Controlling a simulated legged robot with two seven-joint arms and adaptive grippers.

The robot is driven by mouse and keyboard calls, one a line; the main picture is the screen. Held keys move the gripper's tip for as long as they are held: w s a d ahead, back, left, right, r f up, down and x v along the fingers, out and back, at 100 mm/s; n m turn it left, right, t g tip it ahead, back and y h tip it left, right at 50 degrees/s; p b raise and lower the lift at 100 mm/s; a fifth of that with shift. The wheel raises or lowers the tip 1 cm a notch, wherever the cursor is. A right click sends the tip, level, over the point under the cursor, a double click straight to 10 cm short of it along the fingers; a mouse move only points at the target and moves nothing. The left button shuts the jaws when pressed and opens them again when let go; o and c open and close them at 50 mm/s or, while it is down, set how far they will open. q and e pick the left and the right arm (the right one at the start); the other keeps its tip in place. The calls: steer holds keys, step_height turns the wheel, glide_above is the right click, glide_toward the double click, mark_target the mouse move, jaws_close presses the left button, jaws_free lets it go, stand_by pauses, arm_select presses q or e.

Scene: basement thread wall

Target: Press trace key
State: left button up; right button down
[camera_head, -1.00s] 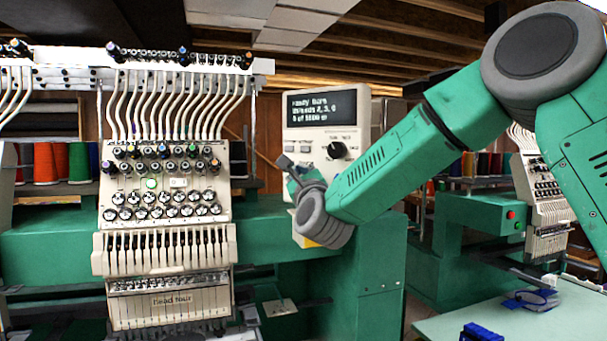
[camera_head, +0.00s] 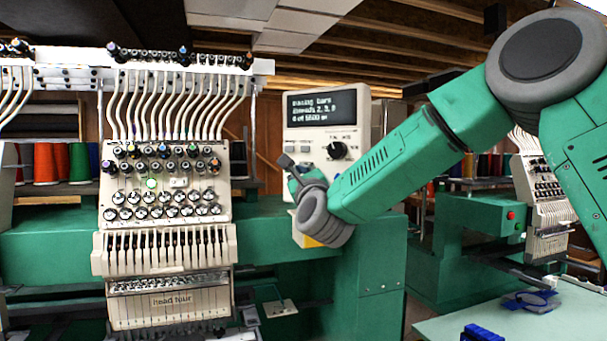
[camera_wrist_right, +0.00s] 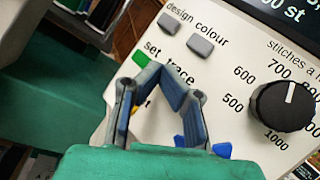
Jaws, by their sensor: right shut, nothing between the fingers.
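The control panel (camera_head: 327,130) stands right of the near embroidery head, with a lit display (camera_head: 322,104) on top. In the right wrist view its word "trace" (camera_wrist_right: 181,74) is readable just beyond my fingers; the key itself is hidden behind them. A green key (camera_wrist_right: 141,58) shows under the word "set". My right gripper (camera_head: 286,161) is shut and empty, its tips at the panel's lower left keys; it also shows in the right wrist view (camera_wrist_right: 153,71). I cannot tell whether the tips touch. My left gripper is not in view.
Two grey keys, design (camera_wrist_right: 168,23) and colour (camera_wrist_right: 200,46), sit above. A black knob (camera_wrist_right: 283,106) is to the right, and a blue key (camera_wrist_right: 221,150) shows below. The embroidery head (camera_head: 165,200) stands left. A table (camera_head: 440,325) is at lower right.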

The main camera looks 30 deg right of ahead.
steer(key=shift+s+a+b, duration=0.3)
steer(key=shift+a+b, duration=0.1)
steer(key=shift+a, duration=0.2)
